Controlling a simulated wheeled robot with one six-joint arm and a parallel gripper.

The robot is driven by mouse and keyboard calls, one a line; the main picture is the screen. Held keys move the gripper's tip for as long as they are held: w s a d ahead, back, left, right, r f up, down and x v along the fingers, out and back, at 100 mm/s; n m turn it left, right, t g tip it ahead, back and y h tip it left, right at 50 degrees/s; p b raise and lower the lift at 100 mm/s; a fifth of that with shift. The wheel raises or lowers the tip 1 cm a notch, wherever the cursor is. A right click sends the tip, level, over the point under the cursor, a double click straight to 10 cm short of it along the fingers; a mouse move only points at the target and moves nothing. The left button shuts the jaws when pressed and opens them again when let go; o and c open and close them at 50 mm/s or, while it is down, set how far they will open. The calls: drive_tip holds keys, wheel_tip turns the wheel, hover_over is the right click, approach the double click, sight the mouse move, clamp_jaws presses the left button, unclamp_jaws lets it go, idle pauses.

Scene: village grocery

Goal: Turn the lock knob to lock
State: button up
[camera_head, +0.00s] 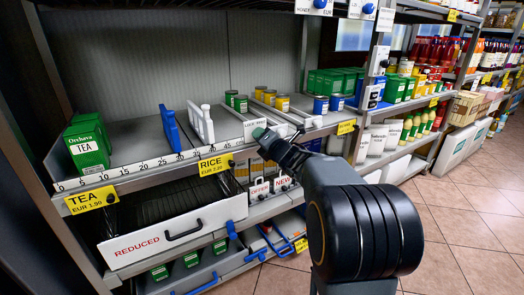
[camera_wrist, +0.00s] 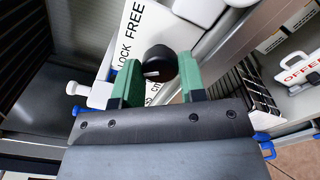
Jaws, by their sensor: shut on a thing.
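The lock knob (camera_wrist: 160,60) is round and black with a short white mark on its face, lying roughly sideways in the wrist view. It sits beside a white plate (camera_wrist: 142,28) lettered LOCK and FREE; part of the lettering is hidden. My gripper (camera_wrist: 158,78) has its two green fingers on either side of the knob and is shut on it. In the head view my gripper (camera_head: 262,135) is at the shelf's front, by the end of a white rail. The knob is hidden behind it there.
A shelf with a centimetre scale (camera_head: 130,168) holds green tea boxes (camera_head: 87,143), a blue divider (camera_head: 170,128) and a white divider (camera_head: 201,124). Below is a drawer marked REDUCED (camera_head: 170,232). A white OFFER bin (camera_head: 259,190) is under my gripper. Tiled floor (camera_head: 460,225) is clear at right.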

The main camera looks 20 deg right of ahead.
drive_tip(key=shift+n+b, duration=1)
drive_tip(key=shift+b, duration=0.1)
drive_tip(key=o, duration=0.9)
drive_tip(key=shift+s+d+p, duration=0.25)
drive_tip(key=shift+s+p, duration=0.2)
drive_tip(key=shift+s, duration=1.85)
drive_tip(key=shift+s+d+p, duration=0.25)
drive_tip(key=shift+s+p, duration=0.25)
drive_tip(key=shift+s, duration=1.75)
drive_tip(key=shift+s+d+p, duration=0.25)
drive_tip(key=shift+s+p, duration=0.2)
drive_tip(key=shift+s, duration=1.85)
drive_tip(key=shift+r, duration=0.1)
